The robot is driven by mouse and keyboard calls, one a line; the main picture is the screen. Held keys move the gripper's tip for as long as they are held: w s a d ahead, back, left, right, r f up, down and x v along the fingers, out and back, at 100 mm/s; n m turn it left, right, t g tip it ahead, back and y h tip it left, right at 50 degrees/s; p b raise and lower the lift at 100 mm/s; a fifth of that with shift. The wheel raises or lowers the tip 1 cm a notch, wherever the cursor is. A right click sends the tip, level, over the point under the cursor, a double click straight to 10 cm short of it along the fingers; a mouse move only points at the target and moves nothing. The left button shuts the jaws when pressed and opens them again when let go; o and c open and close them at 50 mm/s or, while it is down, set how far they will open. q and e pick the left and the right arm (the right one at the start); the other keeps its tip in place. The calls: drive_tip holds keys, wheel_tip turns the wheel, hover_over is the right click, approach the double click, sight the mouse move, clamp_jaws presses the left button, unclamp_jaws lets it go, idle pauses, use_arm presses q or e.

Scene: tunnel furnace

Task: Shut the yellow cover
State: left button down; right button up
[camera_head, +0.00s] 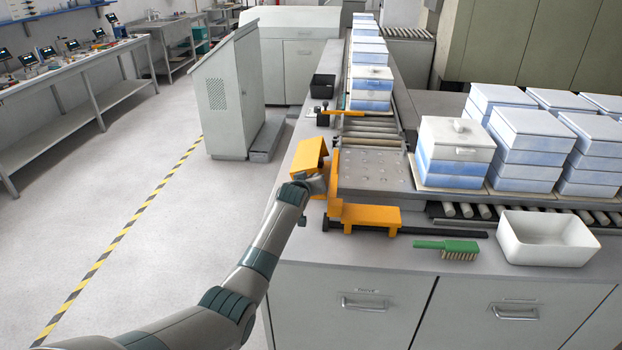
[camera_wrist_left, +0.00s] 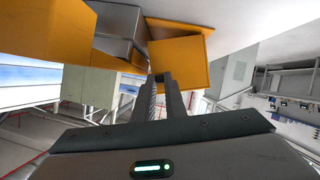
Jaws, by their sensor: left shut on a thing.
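The yellow cover (camera_head: 308,155) sits tilted at the left edge of the metal plate on the bench, seeming to stand open. In the left wrist view the cover (camera_wrist_left: 181,62) shows as a yellow panel at the fingertips, beside a grey metal block. My left gripper (camera_head: 320,182) reaches it from the front left; its fingers are largely hidden by the wrist in the head view. In the left wrist view the gripper (camera_wrist_left: 165,80) has its fingers close together, shut on the cover's lower edge. My right gripper is not in view.
A yellow bracket (camera_head: 370,217) lies just right of my wrist. A green brush (camera_head: 447,246) and a white bin (camera_head: 546,238) stand at the bench front. The metal plate (camera_head: 375,172) is bare. Stacked boxes (camera_head: 455,151) stand to the right. The floor at left is clear.

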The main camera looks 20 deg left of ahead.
use_arm(q)
drive_tip(key=shift+w+d+f+m+y+b, duration=0.2)
drive_tip(key=shift+d+f+m+y+b, duration=0.2)
drive_tip(key=shift+d+f+m, duration=0.3)
drive_tip(key=shift+d, duration=0.25)
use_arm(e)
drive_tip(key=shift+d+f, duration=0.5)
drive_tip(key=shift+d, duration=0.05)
use_arm(q)
drive_tip(key=c, duration=1.8)
unclamp_jaws()
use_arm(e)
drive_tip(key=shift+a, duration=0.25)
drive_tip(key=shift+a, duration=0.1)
